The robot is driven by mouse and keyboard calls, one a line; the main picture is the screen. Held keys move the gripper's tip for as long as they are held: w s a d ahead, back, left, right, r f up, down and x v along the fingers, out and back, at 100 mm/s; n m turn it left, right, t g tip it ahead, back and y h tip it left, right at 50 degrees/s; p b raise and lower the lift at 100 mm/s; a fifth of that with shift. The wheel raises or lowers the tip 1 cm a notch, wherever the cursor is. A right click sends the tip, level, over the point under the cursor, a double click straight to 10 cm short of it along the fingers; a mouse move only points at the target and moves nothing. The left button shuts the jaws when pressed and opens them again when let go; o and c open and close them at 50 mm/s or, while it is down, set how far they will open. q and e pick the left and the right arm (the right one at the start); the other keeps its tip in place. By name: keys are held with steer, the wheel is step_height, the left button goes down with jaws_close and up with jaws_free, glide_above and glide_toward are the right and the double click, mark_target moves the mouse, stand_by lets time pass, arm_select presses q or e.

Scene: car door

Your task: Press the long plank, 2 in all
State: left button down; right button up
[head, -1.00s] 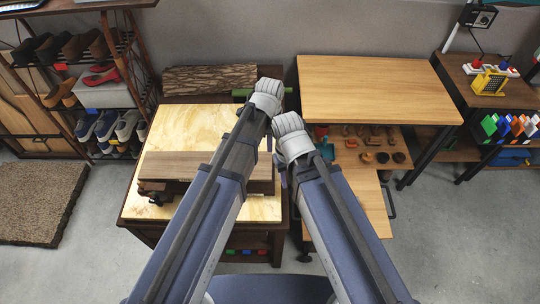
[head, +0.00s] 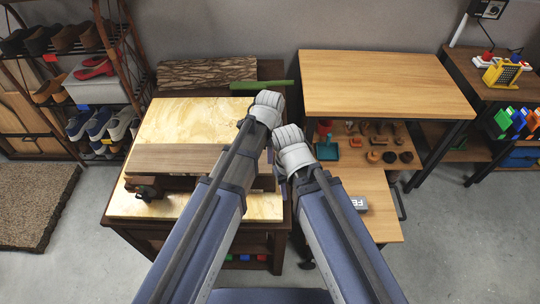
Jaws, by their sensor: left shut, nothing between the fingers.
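A long brown plank (head: 172,160) lies across a dark support on the pale wood-topped workbench (head: 200,115). Its right end is hidden behind my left arm. My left gripper (head: 268,106) is up and to the right of the plank, apart from it, near the bench's right edge; it is shut and empty. My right gripper (head: 292,148) is just below and right of the left one, over the gap between the bench and the table on the right. Its fingers cannot be made out.
A rough bark-covered board (head: 205,72) and a green rod (head: 262,85) lie behind the bench top. A shoe rack (head: 75,80) stands left.

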arm_select(q)
steer(key=shift+f+b, duration=0.6)
steer(key=shift+f, duration=0.45)
arm_select(e)
steer(key=shift+f, duration=1.05)
